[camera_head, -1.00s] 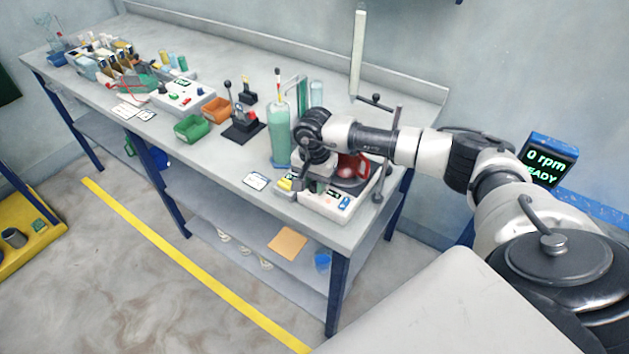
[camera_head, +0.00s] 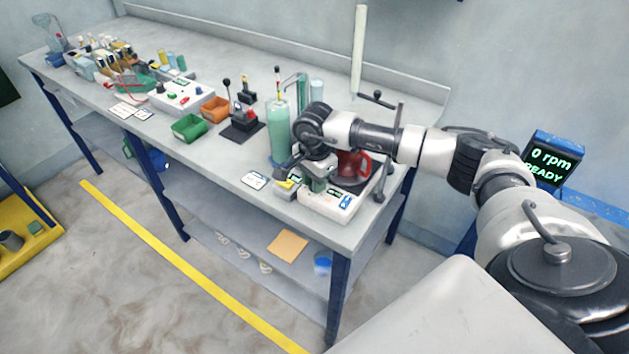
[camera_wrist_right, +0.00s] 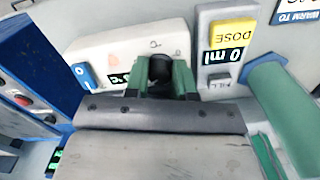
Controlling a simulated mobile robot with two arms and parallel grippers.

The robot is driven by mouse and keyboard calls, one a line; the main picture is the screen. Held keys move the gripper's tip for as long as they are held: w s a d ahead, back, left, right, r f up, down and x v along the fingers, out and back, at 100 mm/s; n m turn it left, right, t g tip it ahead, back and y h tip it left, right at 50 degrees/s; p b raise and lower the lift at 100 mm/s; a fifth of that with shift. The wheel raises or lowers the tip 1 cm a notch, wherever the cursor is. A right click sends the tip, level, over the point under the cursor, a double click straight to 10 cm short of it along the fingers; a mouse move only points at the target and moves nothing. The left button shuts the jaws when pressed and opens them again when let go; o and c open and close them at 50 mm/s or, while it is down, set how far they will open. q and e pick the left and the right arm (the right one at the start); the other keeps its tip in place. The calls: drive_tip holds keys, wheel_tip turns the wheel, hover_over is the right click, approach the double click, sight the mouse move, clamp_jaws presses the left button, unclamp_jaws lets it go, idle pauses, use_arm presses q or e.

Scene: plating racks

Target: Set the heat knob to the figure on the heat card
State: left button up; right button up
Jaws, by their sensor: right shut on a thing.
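The white heater unit (camera_head: 325,208) stands at the bench's front right corner, with a display and a blue switch (camera_wrist_right: 85,75) on its front. My right gripper (camera_head: 317,186) is over that front. In the right wrist view its green fingers (camera_wrist_right: 160,75) are shut on the dark heat knob (camera_wrist_right: 160,66). The fingers partly cover the unit's small display (camera_wrist_right: 118,80), so its figure cannot be read. The heat card (camera_head: 254,180) lies left of the unit; in the wrist view only "WARM TO" shows on the card (camera_wrist_right: 294,14), its figure cut off. My left gripper is not in view.
A red vessel (camera_head: 352,165) sits on the heater behind my gripper. A yellow-labelled dose unit (camera_wrist_right: 230,45), reading 0 ml, is close beside it. A tall green cylinder (camera_head: 279,130) stands just behind left. Bins (camera_head: 189,128) and other stations fill the bench farther left.

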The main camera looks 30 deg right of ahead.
drive_tip(key=o, duration=0.9)
drive_tip(key=shift+r+b, duration=1.2)
drive_tip(key=shift+r, duration=4.25)
